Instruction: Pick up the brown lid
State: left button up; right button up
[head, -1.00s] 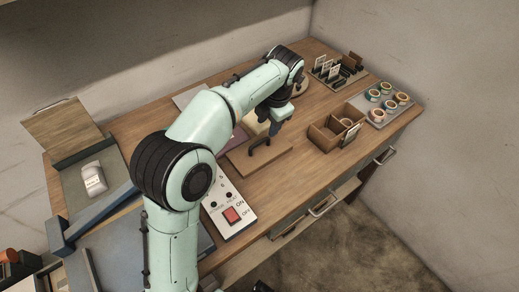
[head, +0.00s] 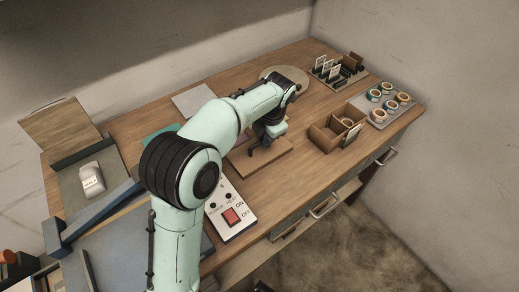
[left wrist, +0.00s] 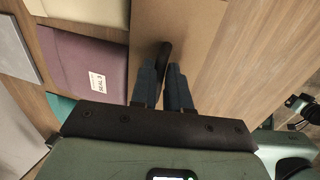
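The brown lid (head: 275,158) is a flat board with a dark upright handle, lying on the wooden table; it also shows in the left wrist view (left wrist: 205,30). My left gripper (head: 259,143) is down at the handle. In the left wrist view, the handle (left wrist: 163,58) stands between the two blue-grey fingers, with hardly any gap on either side, so the gripper looks shut on it. The lid looks flat, with no visible lift. Part of it is hidden behind my left arm. My right gripper is not in view.
A wooden compartment box (head: 322,139) and a grey tray of tape rolls (head: 399,112) are to the right. A control panel with a red switch (head: 231,216) is in front. A purple packet (left wrist: 90,65) lies beside the lid. A round disc (head: 298,76) lies behind.

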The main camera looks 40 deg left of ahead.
pick_arm(q)
grip_shut()
jog(key=shift+r, duration=0.1)
notch_tip(320, 180, up, 20)
jog(key=p, duration=0.4)
jog(key=shift+p, duration=0.3)
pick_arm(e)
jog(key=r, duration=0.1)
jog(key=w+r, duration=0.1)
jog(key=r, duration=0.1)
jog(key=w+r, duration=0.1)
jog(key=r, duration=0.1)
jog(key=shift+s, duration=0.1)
